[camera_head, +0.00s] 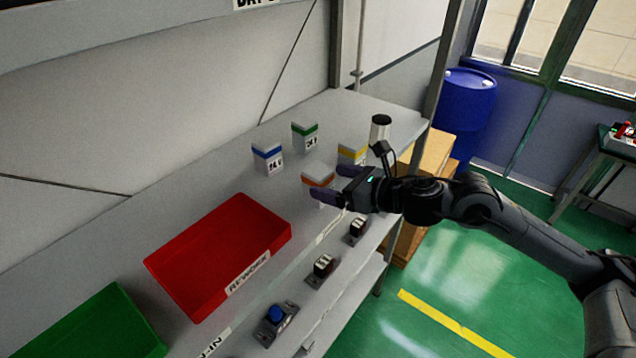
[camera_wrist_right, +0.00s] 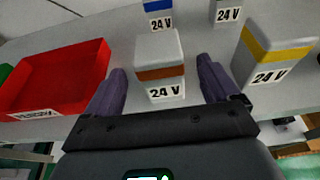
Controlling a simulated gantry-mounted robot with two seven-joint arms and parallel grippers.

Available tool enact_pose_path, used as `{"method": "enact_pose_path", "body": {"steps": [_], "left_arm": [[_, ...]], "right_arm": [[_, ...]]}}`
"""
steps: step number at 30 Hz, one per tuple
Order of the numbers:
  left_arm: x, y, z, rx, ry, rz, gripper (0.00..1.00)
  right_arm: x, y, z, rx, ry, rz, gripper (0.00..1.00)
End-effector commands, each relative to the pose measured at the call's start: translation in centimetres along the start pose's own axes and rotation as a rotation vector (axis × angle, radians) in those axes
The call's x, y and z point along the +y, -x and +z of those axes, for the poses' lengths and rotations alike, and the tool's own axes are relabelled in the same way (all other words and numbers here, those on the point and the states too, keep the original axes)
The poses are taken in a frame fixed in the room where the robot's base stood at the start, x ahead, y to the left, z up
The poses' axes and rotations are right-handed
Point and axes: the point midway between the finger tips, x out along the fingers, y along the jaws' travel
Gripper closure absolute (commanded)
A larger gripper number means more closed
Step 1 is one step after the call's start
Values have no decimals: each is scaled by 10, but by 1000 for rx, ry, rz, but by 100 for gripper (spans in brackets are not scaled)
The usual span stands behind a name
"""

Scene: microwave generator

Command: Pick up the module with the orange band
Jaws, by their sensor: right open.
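The module with the orange band (camera_head: 318,176) is a white block on the shelf, partly hidden by my right gripper in the head view. In the right wrist view the orange-band module (camera_wrist_right: 159,66) stands upright with a "24 V" label facing me. My right gripper (camera_head: 333,184) is open, and its two purple fingers (camera_wrist_right: 162,80) lie to the left and right of the module. Gaps show on both sides, so the fingers look apart from it. My left gripper is not in view.
Blue-band (camera_head: 267,158), green-band (camera_head: 305,137) and yellow-band (camera_head: 352,152) modules stand nearby on the shelf (camera_head: 215,172). A red REWORK bin (camera_head: 219,252) and a green bin (camera_head: 105,330) lie to the left. Switches and a blue button (camera_head: 276,313) line the front.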

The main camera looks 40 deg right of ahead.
Motion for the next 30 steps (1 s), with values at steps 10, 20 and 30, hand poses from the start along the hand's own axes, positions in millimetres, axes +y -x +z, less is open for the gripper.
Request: {"method": "enact_pose_path", "body": {"steps": [10, 20, 30], "left_arm": [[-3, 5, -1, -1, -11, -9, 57], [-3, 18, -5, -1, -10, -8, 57], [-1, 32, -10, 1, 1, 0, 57]], "right_arm": [[0, -14, 0, 1, 2, 0, 12], [0, -30, 6, -2, -2, -1, 12], [0, -62, 4, 0, -1, 0, 12]]}}
